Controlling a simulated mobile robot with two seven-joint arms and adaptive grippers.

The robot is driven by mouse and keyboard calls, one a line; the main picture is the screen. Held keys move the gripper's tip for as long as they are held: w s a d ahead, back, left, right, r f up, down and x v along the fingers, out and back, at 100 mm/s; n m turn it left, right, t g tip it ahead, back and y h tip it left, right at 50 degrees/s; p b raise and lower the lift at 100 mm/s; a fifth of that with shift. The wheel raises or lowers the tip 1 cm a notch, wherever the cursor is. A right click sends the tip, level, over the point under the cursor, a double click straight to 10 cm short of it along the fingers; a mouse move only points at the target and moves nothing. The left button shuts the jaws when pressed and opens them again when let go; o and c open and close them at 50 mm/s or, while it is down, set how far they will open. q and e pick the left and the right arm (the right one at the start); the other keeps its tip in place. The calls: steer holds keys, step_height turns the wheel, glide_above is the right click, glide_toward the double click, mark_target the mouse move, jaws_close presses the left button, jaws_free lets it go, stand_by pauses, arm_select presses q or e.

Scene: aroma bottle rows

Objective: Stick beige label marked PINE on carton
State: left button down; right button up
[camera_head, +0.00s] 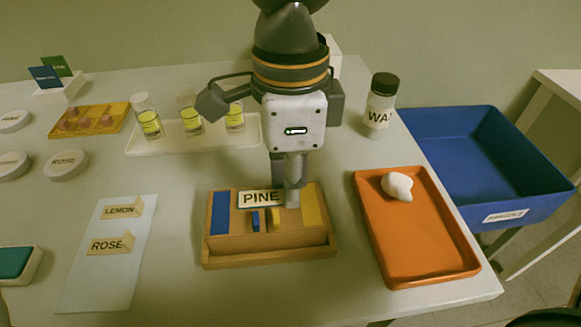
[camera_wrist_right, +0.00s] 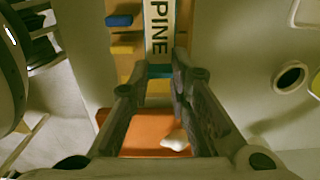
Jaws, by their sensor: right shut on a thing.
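The beige label marked PINE (camera_head: 260,199) is upright at my right gripper (camera_head: 291,203), whose fingers are shut on its right end. It also shows in the right wrist view (camera_wrist_right: 160,38), running out from between the fingers. The brown carton-like box (camera_head: 262,243) with blue and yellow strips and small tabs stands directly below and in front of the label. The label overlaps the box's top in the head view; I cannot tell whether they touch. Beige LEMON (camera_head: 120,212) and ROSE (camera_head: 108,247) labels rest on a pale sheet (camera_head: 85,285). My left gripper is not in view.
An orange tray (camera_head: 420,255) with a white lump (camera_head: 397,186) lies to the right. Behind are a white tray (camera_head: 160,143) with several bottles and a WAX jar (camera_head: 381,103). A blue bin (camera_head: 530,195) stands beyond the table's right edge. Round lids (camera_head: 66,165) are at left.

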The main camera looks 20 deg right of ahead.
steer(key=shift+f, duration=0.45)
stand_by(1.6)
steer(key=o, duration=0.8)
steer(key=shift+r, duration=4.1)
